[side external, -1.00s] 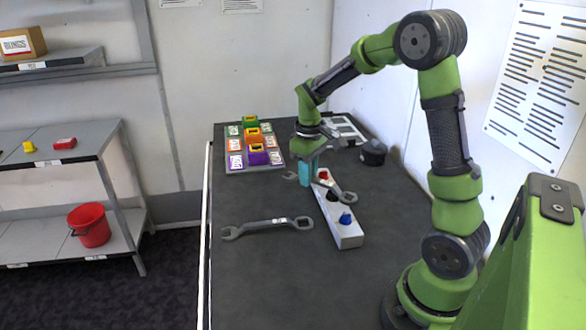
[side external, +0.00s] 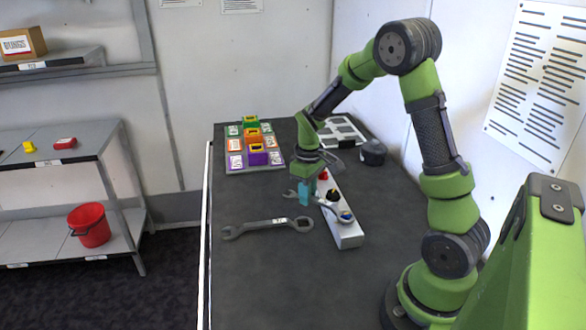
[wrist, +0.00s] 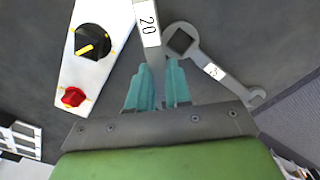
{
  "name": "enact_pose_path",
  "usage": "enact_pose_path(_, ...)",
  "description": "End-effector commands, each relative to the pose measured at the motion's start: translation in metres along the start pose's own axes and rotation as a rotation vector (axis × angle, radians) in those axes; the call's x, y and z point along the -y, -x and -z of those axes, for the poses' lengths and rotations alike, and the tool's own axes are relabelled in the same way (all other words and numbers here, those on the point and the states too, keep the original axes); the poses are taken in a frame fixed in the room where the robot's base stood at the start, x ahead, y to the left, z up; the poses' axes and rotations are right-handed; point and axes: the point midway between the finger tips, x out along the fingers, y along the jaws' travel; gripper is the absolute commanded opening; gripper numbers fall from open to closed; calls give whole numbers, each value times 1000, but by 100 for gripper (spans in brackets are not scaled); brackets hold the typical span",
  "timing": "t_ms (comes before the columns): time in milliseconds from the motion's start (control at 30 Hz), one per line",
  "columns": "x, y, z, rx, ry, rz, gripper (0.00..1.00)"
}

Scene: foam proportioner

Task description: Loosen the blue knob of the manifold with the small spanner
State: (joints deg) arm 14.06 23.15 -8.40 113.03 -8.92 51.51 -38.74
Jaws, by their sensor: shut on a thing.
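The manifold (side external: 349,238) is a long pale bar on the table with a red knob (side external: 323,175), a black knob (side external: 333,193) and a blue knob (side external: 346,216). My gripper (side external: 306,192) is shut on the small spanner (side external: 322,203), left of the bar. The spanner's ring end is at the blue knob, covering part of it; I cannot tell whether it is fully seated around it. In the wrist view the teal fingers grip the spanner's shank, marked 20 (wrist: 148,24); its ring end and the blue knob are out of that view.
A tray (side external: 236,168) of coloured blocks stands at the back left. A dark round object (side external: 373,152) sits at the back right. The front table is clear.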

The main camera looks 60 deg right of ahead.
Motion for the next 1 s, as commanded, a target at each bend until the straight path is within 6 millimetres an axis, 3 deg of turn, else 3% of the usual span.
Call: enact_pose_path(1000,58,-2,-16,0,531,0,0)
